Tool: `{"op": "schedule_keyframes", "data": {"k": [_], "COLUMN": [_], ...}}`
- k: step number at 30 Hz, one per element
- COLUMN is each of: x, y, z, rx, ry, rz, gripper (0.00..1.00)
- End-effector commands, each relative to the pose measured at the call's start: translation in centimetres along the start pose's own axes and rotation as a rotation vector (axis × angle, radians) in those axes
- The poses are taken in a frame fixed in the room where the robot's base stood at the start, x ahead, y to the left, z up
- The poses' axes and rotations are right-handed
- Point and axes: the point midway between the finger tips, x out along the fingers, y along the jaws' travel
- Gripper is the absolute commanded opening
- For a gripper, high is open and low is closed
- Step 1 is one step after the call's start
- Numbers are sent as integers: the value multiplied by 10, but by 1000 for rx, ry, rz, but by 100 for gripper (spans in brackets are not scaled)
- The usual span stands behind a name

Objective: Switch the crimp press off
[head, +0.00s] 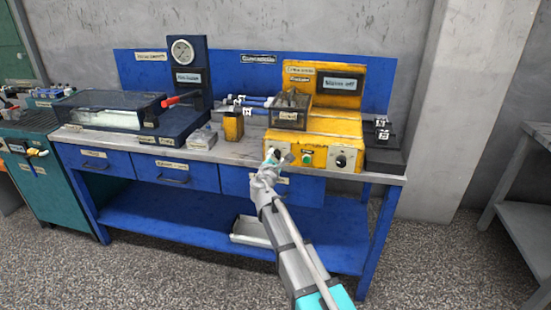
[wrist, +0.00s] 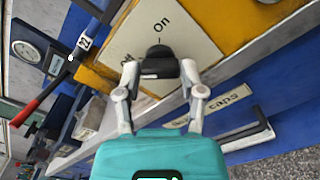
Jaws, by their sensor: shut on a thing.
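The yellow crimp press (head: 318,122) stands on the right part of the blue bench. Its front has a green button (head: 307,159) and a black dial (head: 341,161). My gripper (head: 270,160) is at the left end of the press front and hides the switch there from the head. In the wrist view, my gripper (wrist: 159,72) is shut on a black rotary knob (wrist: 160,55), one finger on each side. The knob sits on a cream plate (wrist: 185,32) marked "On". A second label is partly hidden by the left finger. Which mark the knob points to is unclear.
A red-handled lever (head: 180,99) and gauge column (head: 187,70) stand left on the bench. A small yellow box (head: 233,126) is near the press's left side. Blue drawers (head: 172,172) lie below the bench edge. The floor in front is clear.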

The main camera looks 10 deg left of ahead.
Motion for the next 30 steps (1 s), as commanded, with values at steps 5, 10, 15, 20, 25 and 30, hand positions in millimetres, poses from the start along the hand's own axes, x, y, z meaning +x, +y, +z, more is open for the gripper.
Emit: {"op": "schedule_keyframes", "data": {"k": [5,10,15,20,25,30], "x": [1,0,0,0,-4,-18], "y": [0,0,0,0,0,-1], "z": [0,0,0,0,0,1], "rx": [-3,-1,-1,0,0,0], "ry": [0,0,0,0,0,0], "rz": [1,1,0,0,1,0], "gripper": [61,86,86,86,86,86]}}
